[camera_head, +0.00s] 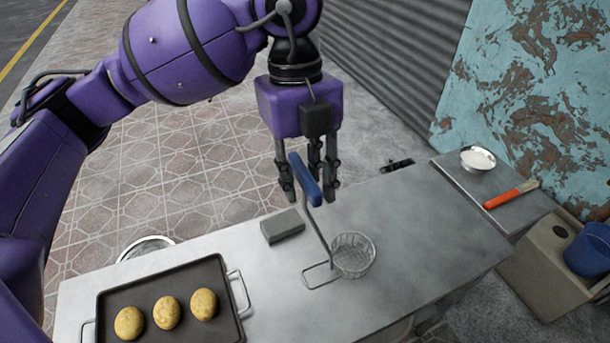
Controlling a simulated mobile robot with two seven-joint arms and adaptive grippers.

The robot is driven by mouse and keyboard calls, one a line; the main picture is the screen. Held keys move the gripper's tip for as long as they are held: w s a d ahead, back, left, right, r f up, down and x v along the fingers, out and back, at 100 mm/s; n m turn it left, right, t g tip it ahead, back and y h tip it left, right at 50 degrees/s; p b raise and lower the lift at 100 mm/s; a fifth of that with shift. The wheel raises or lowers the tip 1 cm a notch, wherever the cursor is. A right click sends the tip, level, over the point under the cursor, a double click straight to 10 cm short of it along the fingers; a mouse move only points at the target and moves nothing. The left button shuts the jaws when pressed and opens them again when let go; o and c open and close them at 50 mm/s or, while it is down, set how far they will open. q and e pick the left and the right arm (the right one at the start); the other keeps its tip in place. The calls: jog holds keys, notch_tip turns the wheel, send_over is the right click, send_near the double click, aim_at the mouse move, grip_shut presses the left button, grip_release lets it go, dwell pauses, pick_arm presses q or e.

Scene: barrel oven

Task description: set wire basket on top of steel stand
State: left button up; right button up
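The wire basket (353,256) is a small round mesh bowl on the right half of the steel counter. Its long handle rises up and left to a blue grip (304,179). My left gripper (308,190) points down at the blue grip with its fingers apart. The grip overlaps the fingers in the picture; I cannot tell whether they touch it. A thin rectangular wire loop (320,284) lies at the basket's left; I cannot tell whether it belongs to the basket or a stand. No steel stand shows clearly. My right gripper is not in view.
A dark tray (216,330) with three round yellow-brown pieces (166,312) is at the front left. A grey block (283,226) lies left of the basket. A side table (462,190) at right holds a white bowl (478,158) and an orange-handled tool (511,195). The counter's right part is clear.

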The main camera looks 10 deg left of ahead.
pick_arm(q)
notch_tip(320, 180, up, 12)
jog(key=w+a, duration=0.1)
jog(key=shift+w, duration=0.2)
jog(key=shift+a, duration=0.1)
dwell(0.3)
